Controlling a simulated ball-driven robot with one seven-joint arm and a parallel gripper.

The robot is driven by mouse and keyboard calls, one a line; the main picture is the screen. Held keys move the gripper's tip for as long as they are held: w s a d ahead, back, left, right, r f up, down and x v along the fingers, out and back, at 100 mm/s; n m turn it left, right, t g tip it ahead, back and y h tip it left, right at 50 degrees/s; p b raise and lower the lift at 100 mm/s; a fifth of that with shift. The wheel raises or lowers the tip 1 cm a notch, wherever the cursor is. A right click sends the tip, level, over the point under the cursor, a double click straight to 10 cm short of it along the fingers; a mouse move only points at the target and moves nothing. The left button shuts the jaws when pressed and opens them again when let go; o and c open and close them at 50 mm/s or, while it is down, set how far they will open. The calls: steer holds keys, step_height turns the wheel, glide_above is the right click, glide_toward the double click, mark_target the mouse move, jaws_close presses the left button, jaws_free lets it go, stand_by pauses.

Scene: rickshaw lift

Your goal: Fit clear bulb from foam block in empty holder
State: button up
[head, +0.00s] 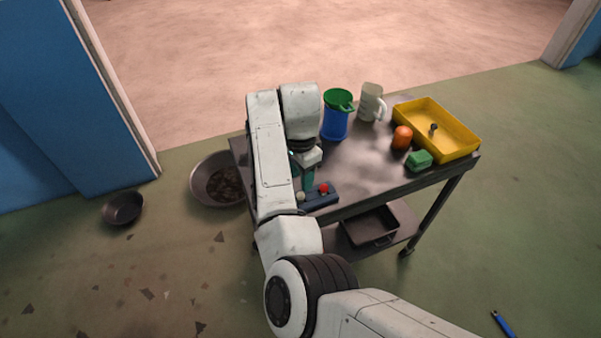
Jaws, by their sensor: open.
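My gripper (304,185) points down over the front left of the metal cart, open, with teal fingers partly hidden by my arm. Just below it is a dark blue block (322,201) with a red bulb-like piece (323,187) on its right part. A pale, clear-looking round piece (301,196) is at the block's left part, close to the fingertips. I cannot tell whether the fingers touch it. A green block (419,160), possibly the foam block, lies at the cart's right front; no bulb is clearly seen in it. No empty holder can be made out.
On the cart top (365,170) stand a blue container with green top (335,120), a white jug (371,103), an orange object (402,137) and a yellow tray (455,150) holding a small dark item (433,129). Pans lie on the floor at left. The cart's middle is clear.

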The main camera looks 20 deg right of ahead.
steer(key=shift+f+b, duration=1.65)
steer(key=shift+f, duration=1.85)
steer(key=c, duration=0.6)
steer(key=shift+r+p, duration=3.45)
steer(key=shift+r, duration=0.1)
steer(key=shift+c, duration=0.2)
